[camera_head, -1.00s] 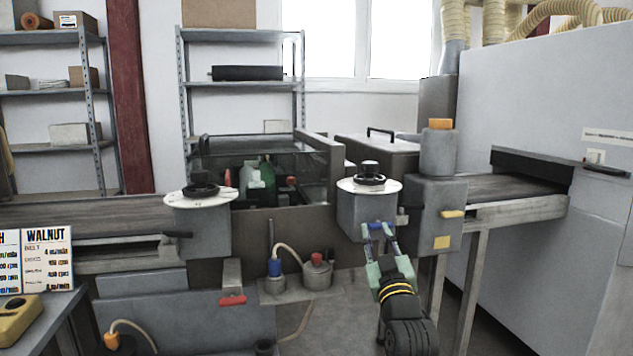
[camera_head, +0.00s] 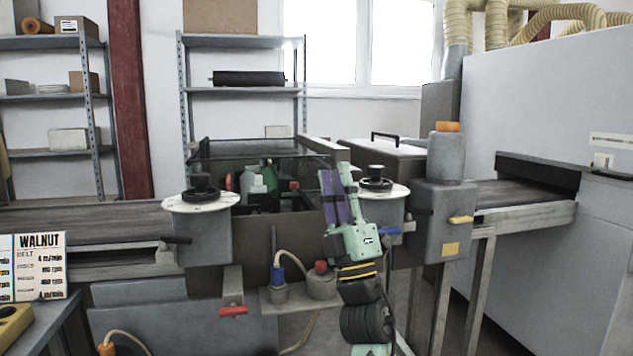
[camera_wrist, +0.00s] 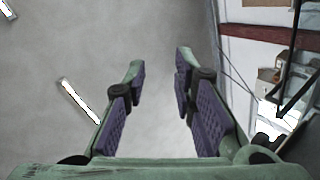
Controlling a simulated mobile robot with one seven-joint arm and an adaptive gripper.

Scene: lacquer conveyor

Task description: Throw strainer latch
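A grey cylindrical housing (camera_head: 445,155) with an orange cap (camera_head: 447,127) stands on a grey box (camera_head: 440,225) at the right of the machine. A short yellow lever (camera_head: 461,219) sticks out to the right from that box. No label shows which part is the strainer latch. My gripper (camera_head: 337,168) points upward, left of the box and in front of the right-hand dial unit. In the wrist view (camera_wrist: 158,65) its two fingers with purple pads stand well apart, with nothing between them. A small blue part (camera_head: 390,231) shows beside my gripper; I cannot tell what it belongs to.
Two dial units, left (camera_head: 200,199) and right (camera_head: 383,188), flank a glass-topped tank (camera_head: 255,150) holding bottles. A red-capped pot (camera_head: 321,283) and a red lever (camera_head: 233,311) sit below. A large pale cabinet (camera_head: 550,130) closes off the right side.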

